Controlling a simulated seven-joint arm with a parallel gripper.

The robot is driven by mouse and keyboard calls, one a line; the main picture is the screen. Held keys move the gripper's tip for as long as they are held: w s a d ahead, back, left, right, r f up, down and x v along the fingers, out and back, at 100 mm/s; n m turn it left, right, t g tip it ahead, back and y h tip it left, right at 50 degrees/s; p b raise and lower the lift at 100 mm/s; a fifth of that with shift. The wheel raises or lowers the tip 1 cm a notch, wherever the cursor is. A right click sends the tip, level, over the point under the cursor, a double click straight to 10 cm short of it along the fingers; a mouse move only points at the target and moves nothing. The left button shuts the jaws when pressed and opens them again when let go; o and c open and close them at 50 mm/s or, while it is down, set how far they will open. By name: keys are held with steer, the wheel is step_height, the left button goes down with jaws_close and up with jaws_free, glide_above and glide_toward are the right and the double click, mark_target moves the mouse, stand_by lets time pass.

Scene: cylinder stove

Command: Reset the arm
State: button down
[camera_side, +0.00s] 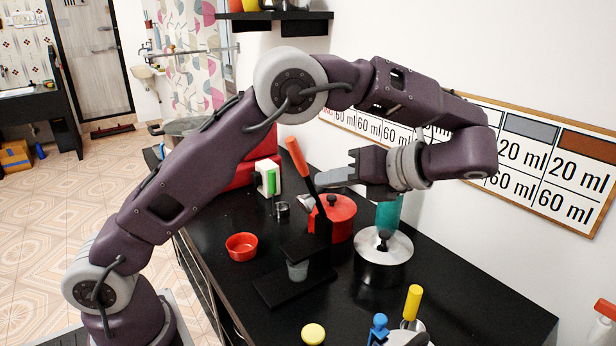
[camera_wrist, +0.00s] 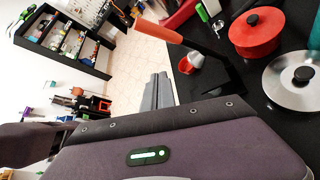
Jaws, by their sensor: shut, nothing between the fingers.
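My gripper (camera_side: 325,178) is held level above the black counter (camera_side: 218,215), with its fingers pointing left in the side view. The fingers are shut together with nothing between them, and they also show in the wrist view (camera_wrist: 158,92). In the side view they appear close to the orange handle (camera_side: 297,158) of a black lever press; whether they touch cannot be told. A red lidded pot (camera_side: 340,222) stands below my gripper and also shows in the wrist view (camera_wrist: 255,40).
A pot with a silver lid (camera_side: 392,249) and a teal object (camera_side: 388,212) stand right of the red pot. A red bowl (camera_side: 241,247) sits left of the press. Yellow- and blue-topped items crowd the counter's front. A signboard (camera_side: 510,150) is on the wall behind.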

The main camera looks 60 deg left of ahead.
steer(key=s+a+r+n+t+h, duration=0.2)
steer(key=s+r+n+t+h, duration=0.2)
steer(key=s+n+h, duration=0.55)
steer(key=s+d+f+n+t+h, duration=0.1)
steer(key=s+d+n+t, duration=0.1)
steer(key=s+n, duration=0.4)
steer(key=s+d+f+n+t+h, duration=0.1)
steer(key=s+d+f+n+t, duration=0.1)
steer(key=s+n, duration=0.4)
steer(key=shift+d+f+t+h, duration=0.25)
steer(key=shift+d+t+h, duration=0.1)
steer(key=shift+t, duration=0.35)
